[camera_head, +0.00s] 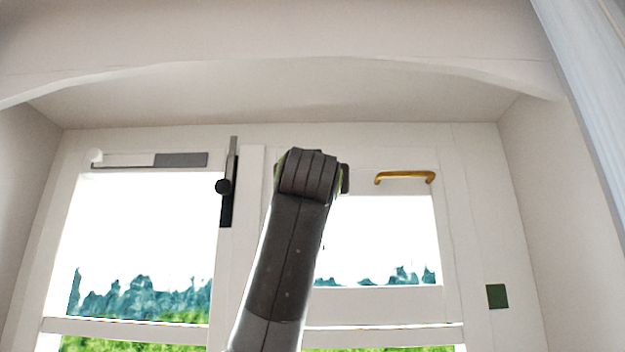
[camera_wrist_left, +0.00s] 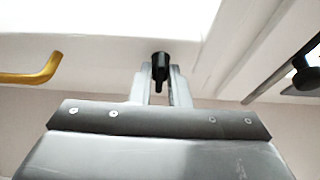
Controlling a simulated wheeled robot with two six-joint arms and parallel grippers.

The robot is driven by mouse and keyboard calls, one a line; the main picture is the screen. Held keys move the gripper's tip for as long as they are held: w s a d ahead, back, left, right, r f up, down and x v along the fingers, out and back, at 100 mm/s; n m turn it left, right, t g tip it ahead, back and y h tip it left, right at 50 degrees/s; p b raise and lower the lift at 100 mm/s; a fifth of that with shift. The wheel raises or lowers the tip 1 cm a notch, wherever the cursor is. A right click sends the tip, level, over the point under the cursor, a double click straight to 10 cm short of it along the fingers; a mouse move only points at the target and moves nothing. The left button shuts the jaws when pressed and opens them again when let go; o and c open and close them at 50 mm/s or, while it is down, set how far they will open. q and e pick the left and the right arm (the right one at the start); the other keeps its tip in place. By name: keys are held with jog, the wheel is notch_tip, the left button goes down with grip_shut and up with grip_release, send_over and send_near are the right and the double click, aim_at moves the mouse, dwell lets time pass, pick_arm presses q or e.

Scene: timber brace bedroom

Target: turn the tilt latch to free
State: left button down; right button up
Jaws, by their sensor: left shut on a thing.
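A small black lever, which looks to be the tilt latch (camera_wrist_left: 161,62), sits between the fingertips of my left gripper (camera_wrist_left: 160,82) in the left wrist view. The fingers are shut on it, one on each side. The lever lies against the pale window frame. In the head view my left arm reaches up to the top of the right window sash (camera_head: 388,299). There its wrist hides the gripper and the lever. Which way the latch is turned cannot be told. My right gripper is not in view.
A brass handle (camera_head: 405,177) is right of my wrist; it also shows in the left wrist view (camera_wrist_left: 30,72). A black vertical bolt with a round knob (camera_head: 224,187) is to the left. A white and grey slide bar (camera_head: 180,159) tops the left window. A green square (camera_head: 497,296) is at right.

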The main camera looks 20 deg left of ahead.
pick_arm(q)
jog(key=shift+f, duration=0.1)
dwell(0.3)
jog(key=c, duration=1.6)
grip_release()
jog(key=shift+w, duration=0.1)
jog(key=shift+o, duration=0.2)
jog(key=b+v, duration=0.9)
jog(key=v, duration=0.8)
jog(key=shift+s+d+b, duration=0.15)
jog(key=shift+s+b, duration=0.1)
jog(key=shift+b, duration=0.15)
